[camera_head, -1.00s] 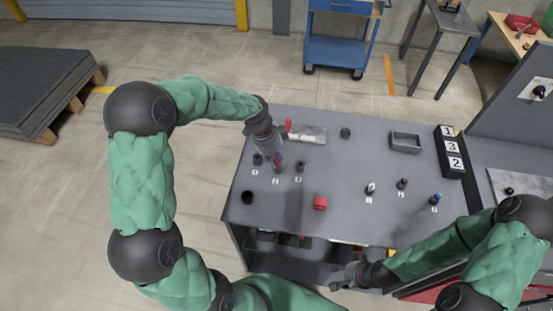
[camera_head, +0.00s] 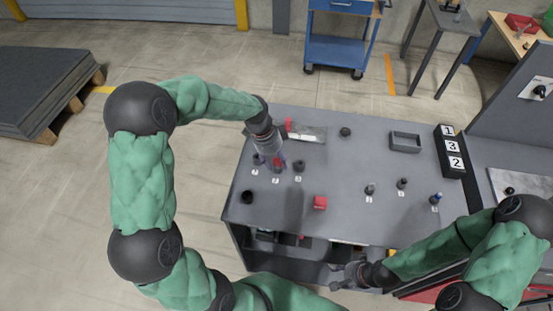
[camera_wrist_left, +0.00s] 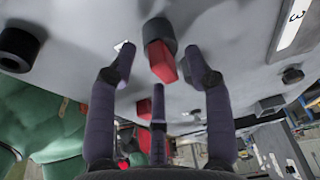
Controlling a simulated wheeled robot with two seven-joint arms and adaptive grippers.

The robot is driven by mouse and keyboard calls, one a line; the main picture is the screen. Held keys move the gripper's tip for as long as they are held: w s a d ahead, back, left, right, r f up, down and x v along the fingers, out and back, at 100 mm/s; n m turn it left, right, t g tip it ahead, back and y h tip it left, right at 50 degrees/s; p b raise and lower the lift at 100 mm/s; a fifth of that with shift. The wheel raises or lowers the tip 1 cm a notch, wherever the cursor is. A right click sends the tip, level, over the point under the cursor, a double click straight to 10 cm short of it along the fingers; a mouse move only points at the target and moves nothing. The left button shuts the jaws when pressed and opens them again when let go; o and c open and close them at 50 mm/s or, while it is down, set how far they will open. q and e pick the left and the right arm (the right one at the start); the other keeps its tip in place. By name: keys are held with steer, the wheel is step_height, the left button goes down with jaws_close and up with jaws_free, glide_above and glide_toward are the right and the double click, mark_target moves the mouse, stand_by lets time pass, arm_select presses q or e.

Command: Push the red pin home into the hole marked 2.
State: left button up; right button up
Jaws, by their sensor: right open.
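In the left wrist view, a red pin (camera_wrist_left: 161,62) stands in a black round collar (camera_wrist_left: 160,32) on the grey table. The fingers of my left gripper (camera_wrist_left: 158,85) are spread on either side of it and look apart from it. In the head view my left gripper (camera_head: 270,163) points down over a row of small black collars at the table's left, largely hiding the pin. My right gripper (camera_head: 345,276) is open and empty before the table's front edge.
A red block (camera_head: 320,203) lies mid-table. Small labelled posts stand to the right, including one with a blue top (camera_head: 436,198). A grey open tray (camera_head: 405,142) and a black board with numbers (camera_head: 449,151) are at the back right.

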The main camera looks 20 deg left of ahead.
arm_select(q)
steer(key=w+v, duration=0.1)
steer(key=v, duration=1.1)
steer(key=shift+s, duration=0.45)
